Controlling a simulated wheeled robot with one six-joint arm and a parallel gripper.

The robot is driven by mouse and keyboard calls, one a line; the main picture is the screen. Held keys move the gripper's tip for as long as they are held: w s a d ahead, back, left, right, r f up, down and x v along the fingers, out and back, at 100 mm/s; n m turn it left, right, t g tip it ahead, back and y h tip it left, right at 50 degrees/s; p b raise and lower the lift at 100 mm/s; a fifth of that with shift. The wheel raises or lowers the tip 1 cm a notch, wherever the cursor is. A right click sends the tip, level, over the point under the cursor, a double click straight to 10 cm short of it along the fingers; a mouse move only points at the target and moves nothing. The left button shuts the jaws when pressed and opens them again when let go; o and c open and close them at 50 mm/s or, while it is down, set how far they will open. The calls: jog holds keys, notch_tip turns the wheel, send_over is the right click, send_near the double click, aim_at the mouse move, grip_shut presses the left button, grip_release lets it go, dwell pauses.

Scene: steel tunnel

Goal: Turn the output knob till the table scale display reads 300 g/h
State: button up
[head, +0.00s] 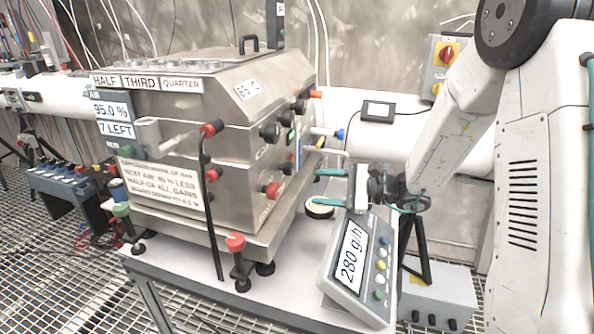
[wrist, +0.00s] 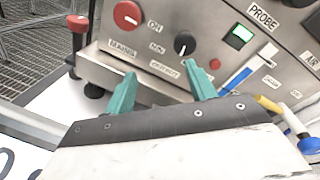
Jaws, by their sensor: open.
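The scale display (head: 351,254) reads 280 g/h on its sloped housing, at the lower right of the steel machine. In the wrist view a black knob (wrist: 185,43) with a pale pointer line sits on the steel panel, above a blurred label that seems to read OUTPUT. I cannot tell it surely in the head view. My gripper (head: 322,187) is open and empty, with teal fingers towards the panel. In the wrist view my gripper (wrist: 163,82) sits below the knob, which lies above the gap, nearer the right finger. The fingers appear apart from it.
A red knob (wrist: 127,14) is left of the black one. A small red button (wrist: 215,64), a lit green switch (wrist: 239,36) and a blue-and-white probe (wrist: 240,76) are to its right. The steel machine (head: 220,150) carries projecting black and red handles near my gripper.

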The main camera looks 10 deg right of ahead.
aim_at(292, 169)
jog(key=shift+m+t, duration=0.3)
jog(key=shift+t, duration=0.6)
jog(key=w+a, duration=0.2)
jog(key=w+a+r, duration=0.1)
jog(key=w+a, duration=0.1)
jog(key=w+a+r, duration=0.1)
jog(key=w+a, duration=0.1)
jog(key=c, duration=1)
